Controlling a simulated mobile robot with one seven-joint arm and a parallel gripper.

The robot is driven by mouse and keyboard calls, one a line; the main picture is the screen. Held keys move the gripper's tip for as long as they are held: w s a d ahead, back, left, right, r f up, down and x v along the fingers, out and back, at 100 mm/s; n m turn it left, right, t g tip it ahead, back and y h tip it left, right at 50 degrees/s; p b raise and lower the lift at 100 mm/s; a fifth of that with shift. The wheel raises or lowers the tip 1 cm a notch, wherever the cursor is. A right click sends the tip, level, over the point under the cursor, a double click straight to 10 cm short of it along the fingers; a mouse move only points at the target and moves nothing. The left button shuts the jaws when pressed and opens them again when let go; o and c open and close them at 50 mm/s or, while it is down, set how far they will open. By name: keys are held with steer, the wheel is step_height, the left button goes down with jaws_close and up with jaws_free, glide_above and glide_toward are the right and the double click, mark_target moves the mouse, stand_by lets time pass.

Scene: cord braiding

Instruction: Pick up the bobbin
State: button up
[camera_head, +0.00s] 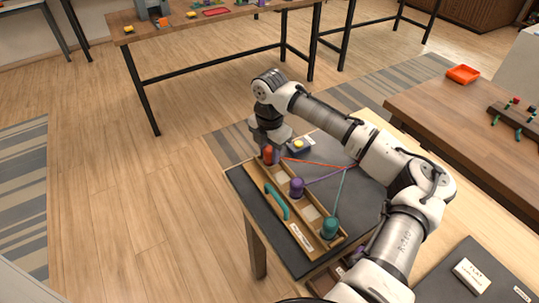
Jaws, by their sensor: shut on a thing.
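A wooden tray (258,188) on the dark mat holds three bobbins with cords. The red-orange bobbin (268,154) is at its far end, the purple bobbin (297,187) in the middle and the teal bobbin (329,229) at the near end. The red, purple and teal cords meet at a point right of the tray. My gripper (271,150) points down at the far end of the tray and is shut on the red-orange bobbin. Its fingers are small and partly hidden, so I cannot tell if the bobbin is lifted.
A small grey box with a yellow button (299,144) stands right of my gripper. A teal handle (277,202) is on the tray's left side. A white labelled block (471,276) lies on a dark mat at the lower right.

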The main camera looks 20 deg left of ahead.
mark_target(270, 149)
steer(key=shift+c, duration=0.6)
steer(key=shift+r, duration=0.1)
steer(key=shift+r, duration=0.2)
step_height(270, 149, up, 20)
steer(key=b, duration=0.2)
steer(key=shift+f, duration=0.25)
